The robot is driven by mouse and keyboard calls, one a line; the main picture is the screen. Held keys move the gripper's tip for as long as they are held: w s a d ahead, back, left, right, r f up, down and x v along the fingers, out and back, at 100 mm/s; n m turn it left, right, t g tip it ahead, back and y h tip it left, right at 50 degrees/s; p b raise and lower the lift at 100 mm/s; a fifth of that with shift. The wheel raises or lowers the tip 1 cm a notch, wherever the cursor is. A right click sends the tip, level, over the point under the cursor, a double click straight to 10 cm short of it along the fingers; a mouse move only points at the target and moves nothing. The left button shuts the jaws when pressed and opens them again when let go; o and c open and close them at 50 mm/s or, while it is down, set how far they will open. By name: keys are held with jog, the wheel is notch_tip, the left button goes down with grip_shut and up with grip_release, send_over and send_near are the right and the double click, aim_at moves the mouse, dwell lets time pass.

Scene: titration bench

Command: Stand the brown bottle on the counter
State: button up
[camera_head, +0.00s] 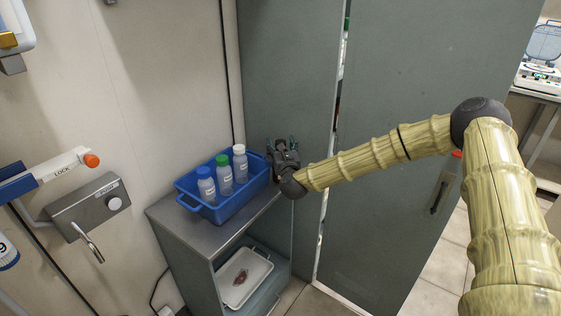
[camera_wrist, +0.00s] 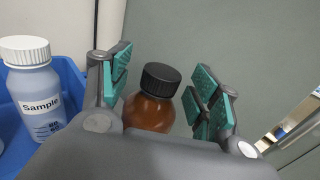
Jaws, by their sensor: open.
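The brown bottle (camera_wrist: 150,110) with a black ribbed cap shows in the wrist view, cap upward and leaning slightly in the picture. My gripper (camera_wrist: 163,82) is open, with its teal-padded fingers on either side of the bottle. A gap shows between the bottle and the right finger; the left finger is very close, and I cannot tell if it touches. The bottle's lower part is hidden by my gripper, so its support is not visible. In the head view my gripper (camera_head: 284,150) is at the right end of the grey counter (camera_head: 193,227), and the bottle cannot be made out.
A blue tray (camera_head: 213,211) on the counter holds three bottles with blue, green and white caps, just left of my gripper. A white tray (camera_head: 262,270) sits on the shelf below. Tall grey cabinet doors (camera_head: 400,200) stand behind and right. The counter's front left is bare.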

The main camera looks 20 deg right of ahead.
jog(key=shift+w+d, duration=0.15)
jog(key=shift+w, duration=0.4)
grip_shut()
